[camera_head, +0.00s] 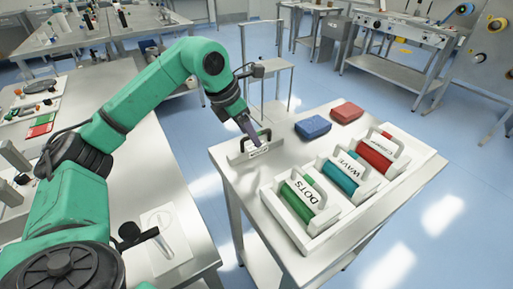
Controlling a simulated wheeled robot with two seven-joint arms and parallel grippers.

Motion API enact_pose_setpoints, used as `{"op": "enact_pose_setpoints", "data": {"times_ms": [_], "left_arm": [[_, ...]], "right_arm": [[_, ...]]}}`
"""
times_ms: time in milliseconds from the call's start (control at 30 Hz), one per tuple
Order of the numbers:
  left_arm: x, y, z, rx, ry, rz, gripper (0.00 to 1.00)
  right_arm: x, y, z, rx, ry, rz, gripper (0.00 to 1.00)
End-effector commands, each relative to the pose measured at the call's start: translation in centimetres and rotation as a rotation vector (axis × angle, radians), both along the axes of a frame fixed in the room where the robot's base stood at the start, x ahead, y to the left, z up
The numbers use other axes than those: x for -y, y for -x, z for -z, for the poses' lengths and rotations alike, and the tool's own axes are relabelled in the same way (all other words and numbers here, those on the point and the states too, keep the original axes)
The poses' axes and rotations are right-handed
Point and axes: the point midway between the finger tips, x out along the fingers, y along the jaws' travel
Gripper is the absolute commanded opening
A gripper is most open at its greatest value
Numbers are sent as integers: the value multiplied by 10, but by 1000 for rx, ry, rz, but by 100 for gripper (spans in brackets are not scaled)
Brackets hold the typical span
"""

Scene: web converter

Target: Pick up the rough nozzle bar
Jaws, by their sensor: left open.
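A light grey bar with a black arched handle and a small white label lies near the left corner of the metal table; I take it for the nozzle bar (261,151). Its label is too small to read, so I cannot tell whether it is the rough one. My left gripper (250,132) is open and points down at the handle. The fingers overlap the handle's left side in the picture; I cannot tell whether they touch it. My right gripper is out of view.
A white tray (308,246) holds green, teal and red rollers, two marked DOTS and WAVE. A blue block (313,127) and a red block (347,112) lie behind the bar. A small stand (265,66) is behind the table. My arm crosses the left bench (190,215).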

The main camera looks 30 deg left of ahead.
Motion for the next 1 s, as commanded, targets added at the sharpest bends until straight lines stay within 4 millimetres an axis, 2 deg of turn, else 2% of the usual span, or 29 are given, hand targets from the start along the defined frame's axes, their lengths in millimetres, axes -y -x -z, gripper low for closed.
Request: {"op": "enact_pose_setpoints", "data": {"times_ms": [267, 500, 667, 700, 1000], "left_arm": [[9, -12, 44, -3, 1, 2, 68], [9, -14, 49, 0, 0, 1, 68], [9, -14, 49, 0, 0, 1, 6], [9, -14, 49, 0, 0, 1, 0], [9, -14, 49, 0, 0, 1, 0]], "right_arm": [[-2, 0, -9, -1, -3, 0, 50], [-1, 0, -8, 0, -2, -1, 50], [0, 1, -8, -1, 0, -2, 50], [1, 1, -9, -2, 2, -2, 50], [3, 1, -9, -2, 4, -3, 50]]}}
